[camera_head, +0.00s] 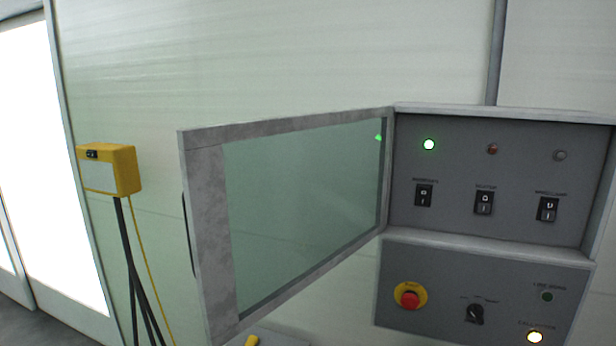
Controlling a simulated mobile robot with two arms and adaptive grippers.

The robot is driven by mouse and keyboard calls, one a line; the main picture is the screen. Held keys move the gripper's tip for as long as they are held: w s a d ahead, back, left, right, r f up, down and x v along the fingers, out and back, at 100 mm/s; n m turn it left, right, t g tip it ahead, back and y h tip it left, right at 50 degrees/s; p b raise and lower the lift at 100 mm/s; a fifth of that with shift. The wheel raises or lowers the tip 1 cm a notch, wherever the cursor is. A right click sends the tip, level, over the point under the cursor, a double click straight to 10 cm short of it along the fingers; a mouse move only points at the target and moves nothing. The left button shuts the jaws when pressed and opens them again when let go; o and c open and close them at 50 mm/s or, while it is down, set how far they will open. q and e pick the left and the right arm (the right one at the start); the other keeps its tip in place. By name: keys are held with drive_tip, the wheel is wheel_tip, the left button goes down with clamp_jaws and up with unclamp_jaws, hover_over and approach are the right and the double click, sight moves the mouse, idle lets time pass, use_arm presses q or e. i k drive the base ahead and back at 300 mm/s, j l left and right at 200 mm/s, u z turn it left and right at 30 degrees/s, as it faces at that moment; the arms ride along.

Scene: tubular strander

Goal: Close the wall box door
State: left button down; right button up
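The wall box (460,165) is a grey metal box on the right of the head view. Its door (205,240) is a grey frame with a clear pane, hinged at the box's left side. The door stands wide open, swung out to the left and toward me. A dark handle (189,235) shows at the door's free left edge. Inside the box are three rocker switches (484,202) and a lit green lamp (429,144). Neither of my grippers is in view.
Below the box is a panel with a red emergency button (410,295), a rotary knob (475,313) and lamps. A yellow box (110,169) on a dark stand is at the left. A small yellow thing (252,341) shows at the bottom edge. The pale wall behind is bare.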

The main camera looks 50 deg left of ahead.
sight(205, 210)
drive_tip(key=j, duration=1.95)
drive_tip(key=k+u, duration=0.05)
